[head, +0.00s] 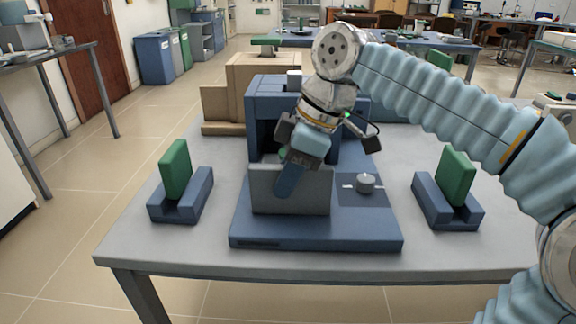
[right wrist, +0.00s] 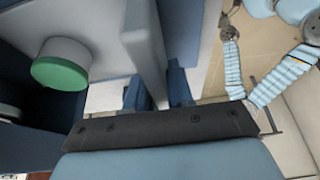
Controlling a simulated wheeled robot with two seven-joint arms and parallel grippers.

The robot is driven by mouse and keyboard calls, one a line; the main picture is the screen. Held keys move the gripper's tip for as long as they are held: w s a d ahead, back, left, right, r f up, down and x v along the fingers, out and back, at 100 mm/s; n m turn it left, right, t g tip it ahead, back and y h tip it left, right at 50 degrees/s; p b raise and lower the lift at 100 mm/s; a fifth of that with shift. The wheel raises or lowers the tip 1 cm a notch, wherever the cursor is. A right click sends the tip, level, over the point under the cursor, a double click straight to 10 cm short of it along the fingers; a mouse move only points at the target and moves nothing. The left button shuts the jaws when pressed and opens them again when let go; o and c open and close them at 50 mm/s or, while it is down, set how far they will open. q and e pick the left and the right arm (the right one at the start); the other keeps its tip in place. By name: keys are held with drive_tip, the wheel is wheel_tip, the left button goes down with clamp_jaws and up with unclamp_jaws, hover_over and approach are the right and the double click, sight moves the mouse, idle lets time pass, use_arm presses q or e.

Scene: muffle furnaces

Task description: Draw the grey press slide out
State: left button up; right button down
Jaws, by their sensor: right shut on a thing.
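The grey press slide (head: 312,190) is an upright grey block on the blue base (head: 320,243), in front of the blue press frame (head: 263,92). My right gripper (head: 290,178) comes down over the slide's top and is shut on it, with one finger across its front face. In the right wrist view the slide is a broad grey plate (right wrist: 140,45). A green round piece (right wrist: 60,75) shows beside it there. What looks like my folded left arm, with its small gripper end (right wrist: 229,25), shows at the upper right; its fingers are too small to make out.
A small grey knob (head: 365,183) stands on a dark patch right of the slide. Blue holders with green plates stand at the left (head: 181,195) and right (head: 448,201). A tan block (head: 222,105) is behind the press. The table's front edge lies close to the base.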

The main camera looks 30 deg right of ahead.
drive_tip(key=shift+s+a+b, duration=0.15)
drive_tip(key=shift+s+a, duration=0.3)
drive_tip(key=shift+s, duration=0.3)
drive_tip(key=shift+s+a+b, duration=0.1)
drive_tip(key=shift+s+a, duration=0.35)
drive_tip(key=shift+s, duration=0.25)
drive_tip(key=shift+s+a+b, duration=0.15)
drive_tip(key=shift+s+a, duration=0.3)
drive_tip(key=shift+s, duration=0.3)
drive_tip(key=c, duration=1.1)
unclamp_jaws()
drive_tip(key=shift+s, duration=0.1)
drive_tip(key=shift+r, duration=0.1)
drive_tip(key=p+v, duration=0.3)
drive_tip(key=v, duration=1)
drive_tip(key=shift+d+r, duration=0.15)
drive_tip(key=shift+r, duration=0.15)
